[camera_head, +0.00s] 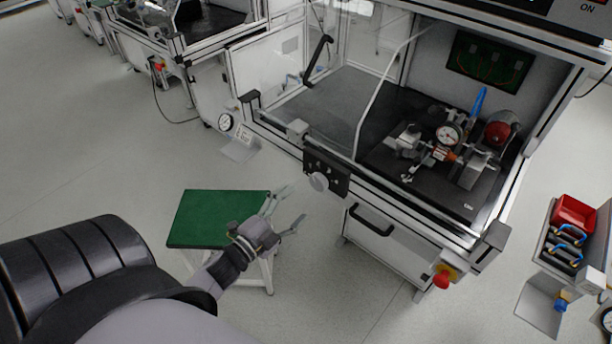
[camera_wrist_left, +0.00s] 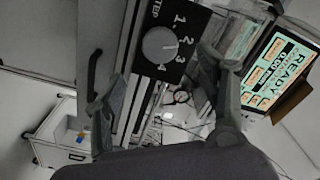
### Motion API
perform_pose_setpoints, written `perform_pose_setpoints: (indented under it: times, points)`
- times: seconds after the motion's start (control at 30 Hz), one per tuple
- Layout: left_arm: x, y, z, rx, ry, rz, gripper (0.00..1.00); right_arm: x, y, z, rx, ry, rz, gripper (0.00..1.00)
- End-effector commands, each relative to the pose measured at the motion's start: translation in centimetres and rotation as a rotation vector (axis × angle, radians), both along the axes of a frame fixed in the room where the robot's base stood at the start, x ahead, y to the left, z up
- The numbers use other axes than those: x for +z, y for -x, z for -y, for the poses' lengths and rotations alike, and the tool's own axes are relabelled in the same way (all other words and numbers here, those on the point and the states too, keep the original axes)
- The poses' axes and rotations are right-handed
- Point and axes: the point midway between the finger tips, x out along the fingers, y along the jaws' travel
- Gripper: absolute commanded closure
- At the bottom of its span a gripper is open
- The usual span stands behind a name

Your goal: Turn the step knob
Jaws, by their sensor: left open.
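The step knob (camera_head: 319,181) is a round grey knob on a black panel (camera_head: 340,181) on the front of the test cabinet. In the left wrist view the knob (camera_wrist_left: 160,45) sits beside the word STEP and the numbers 1 to 4. A light line on its face lies near the 3 and 4 side; I cannot tell the exact setting. My left gripper (camera_head: 287,206) is open and empty, below and left of the knob, apart from it. In the left wrist view its two fingers (camera_wrist_left: 165,88) stand spread on either side below the knob. My right gripper is not in view.
A green-topped stool (camera_head: 215,217) stands beside my left gripper. The cabinet drawer handle (camera_head: 371,220) and a red button (camera_head: 442,281) are right of the panel. A lit READY screen (camera_wrist_left: 280,68) shows in the wrist view. Open floor lies in front of the cabinet.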

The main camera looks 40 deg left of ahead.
Motion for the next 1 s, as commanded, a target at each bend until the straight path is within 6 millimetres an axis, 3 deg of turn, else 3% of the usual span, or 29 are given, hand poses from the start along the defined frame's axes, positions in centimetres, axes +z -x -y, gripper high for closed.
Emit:
perform_pose_setpoints:
  times: [0.1, 0.3, 0.87, 0.93, 1.0]
  points:
    - [0.0, 1.9, -0.2, 0.001, 0.000, -0.002, 0.34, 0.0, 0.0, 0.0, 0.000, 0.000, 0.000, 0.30]
    - [0.0, 3.3, -0.2, 0.000, -0.001, 0.000, 0.34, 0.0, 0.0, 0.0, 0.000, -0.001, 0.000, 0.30]
    - [0.0, 3.3, -0.3, 0.000, 0.000, 0.000, 0.34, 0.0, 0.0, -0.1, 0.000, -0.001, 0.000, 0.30]
    - [-0.6, 3.4, -0.3, 0.004, 0.010, -0.013, 0.34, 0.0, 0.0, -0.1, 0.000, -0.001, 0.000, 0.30]
    - [-2.4, 3.4, -0.4, 0.021, 0.041, -0.051, 0.34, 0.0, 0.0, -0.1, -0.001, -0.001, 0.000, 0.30]
